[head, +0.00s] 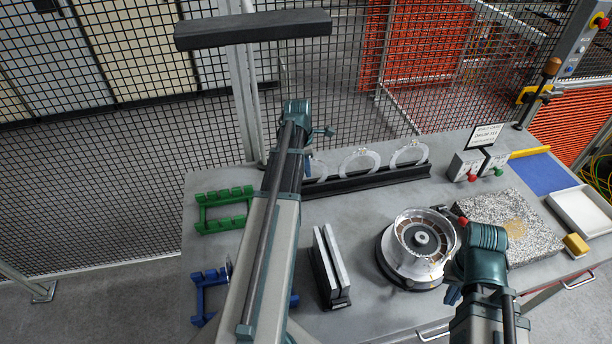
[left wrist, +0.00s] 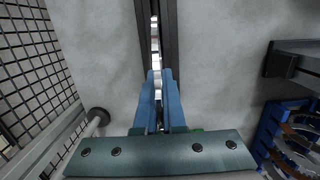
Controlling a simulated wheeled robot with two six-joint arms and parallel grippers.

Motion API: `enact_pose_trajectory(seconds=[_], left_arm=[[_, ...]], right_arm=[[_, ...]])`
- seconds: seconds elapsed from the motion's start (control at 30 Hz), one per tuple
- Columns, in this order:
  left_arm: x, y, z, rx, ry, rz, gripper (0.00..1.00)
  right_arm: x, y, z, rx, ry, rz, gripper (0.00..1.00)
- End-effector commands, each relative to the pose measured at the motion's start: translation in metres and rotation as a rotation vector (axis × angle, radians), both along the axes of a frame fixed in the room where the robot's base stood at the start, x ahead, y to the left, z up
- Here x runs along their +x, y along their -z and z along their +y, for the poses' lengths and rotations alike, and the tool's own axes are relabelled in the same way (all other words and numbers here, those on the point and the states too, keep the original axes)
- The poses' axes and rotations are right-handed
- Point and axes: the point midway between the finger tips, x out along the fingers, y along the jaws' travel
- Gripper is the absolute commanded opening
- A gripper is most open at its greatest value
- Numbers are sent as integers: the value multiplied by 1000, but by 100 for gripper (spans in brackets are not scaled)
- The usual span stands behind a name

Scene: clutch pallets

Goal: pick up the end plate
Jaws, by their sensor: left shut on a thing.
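A black rail (head: 380,178) at the back of the table holds upright silver rings. The leftmost ring (head: 318,168), which I take as the end plate, is mostly hidden behind my left arm. My left gripper (left wrist: 158,78) is shut, its blue fingers together on a thin edge at the near end of the rail in the left wrist view. I cannot tell whether the plate is clear of its slot. Two more rings (head: 360,163) stand to the right. My right gripper (head: 453,294) is low at the right beside the round drum (head: 418,245), its fingers mostly hidden.
A green rack (head: 223,210) and a blue rack (head: 208,297) lie at the left. Two grey plates stand in a black holder (head: 336,303) in front. A speckled slab (head: 490,215), white tray (head: 583,212) and red and green buttons are at the right. Mesh fence surrounds the back.

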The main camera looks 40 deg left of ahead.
Motion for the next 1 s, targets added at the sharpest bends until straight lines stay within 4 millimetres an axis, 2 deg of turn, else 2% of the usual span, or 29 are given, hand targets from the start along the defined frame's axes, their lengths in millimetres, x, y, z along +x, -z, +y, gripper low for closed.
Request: enact_pose_trajectory(seconds=[0.27, 0.47, 0.67, 1.0], left_arm=[[0, 0, 0, 0, 0, 0, 0], [0, -9, 0, 0, 0, 0, 0], [0, -30, 0, 0, 0, 0, 0], [0, -82, 0, 0, 0, 0, 0]], right_arm=[[0, 0, 0, 0, 0, 0, 0], [0, -9, 0, 0, 0, 0, 0], [0, -30, 0, 0, 0, 0, 0], [0, -82, 0, 2, 11, -1, 0]])
